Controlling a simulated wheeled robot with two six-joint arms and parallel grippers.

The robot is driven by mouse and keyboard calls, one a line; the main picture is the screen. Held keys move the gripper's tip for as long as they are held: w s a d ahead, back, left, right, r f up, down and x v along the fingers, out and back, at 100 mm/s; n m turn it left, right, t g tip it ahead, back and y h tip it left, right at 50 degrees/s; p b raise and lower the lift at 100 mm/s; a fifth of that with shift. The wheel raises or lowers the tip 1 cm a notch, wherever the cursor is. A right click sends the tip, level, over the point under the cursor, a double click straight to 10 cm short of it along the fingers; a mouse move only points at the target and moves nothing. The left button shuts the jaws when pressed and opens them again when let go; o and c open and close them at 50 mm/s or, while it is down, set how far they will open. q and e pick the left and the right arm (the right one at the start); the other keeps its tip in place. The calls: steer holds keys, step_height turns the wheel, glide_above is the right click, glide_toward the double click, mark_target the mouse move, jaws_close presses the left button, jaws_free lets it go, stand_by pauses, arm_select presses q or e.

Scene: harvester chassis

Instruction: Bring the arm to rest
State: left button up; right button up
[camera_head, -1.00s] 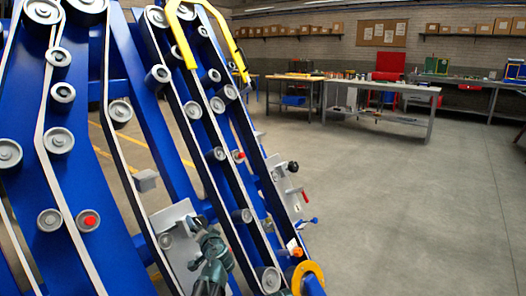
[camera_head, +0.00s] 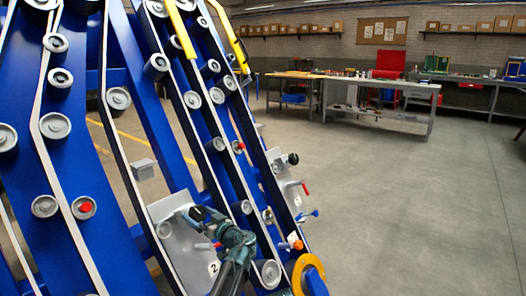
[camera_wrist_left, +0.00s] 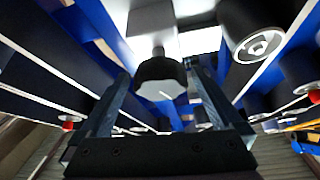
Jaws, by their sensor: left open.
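My left arm rises from the bottom edge in the head view. Its dark teal wrist and gripper (camera_head: 203,214) are in front of a grey plate (camera_head: 178,262) marked 2 on the blue chassis (camera_head: 122,215). In the left wrist view the two fingers of the left gripper (camera_wrist_left: 158,82) are apart. A dark rounded knob (camera_wrist_left: 160,72) shows between them in the picture. I cannot tell whether it touches either finger. My right gripper is in neither view.
The chassis, with many grey rollers and belts, fills the left side. A yellow hoop (camera_head: 181,31) is at its top and a yellow ring (camera_head: 309,273) at its lower right. Open grey floor (camera_head: 410,210) lies to the right, with workbenches (camera_head: 380,86) behind.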

arm_select(q)
steer(key=shift+w+n+g+y, duration=0.15)
steer(key=shift+n+g+y, duration=0.15)
steer(key=shift+n, duration=0.7)
steer(key=shift+s+n, duration=0.2)
steer(key=shift+n, duration=0.1)
steer(key=shift+s+d, duration=0.3)
steer(key=shift+d, duration=0.15)
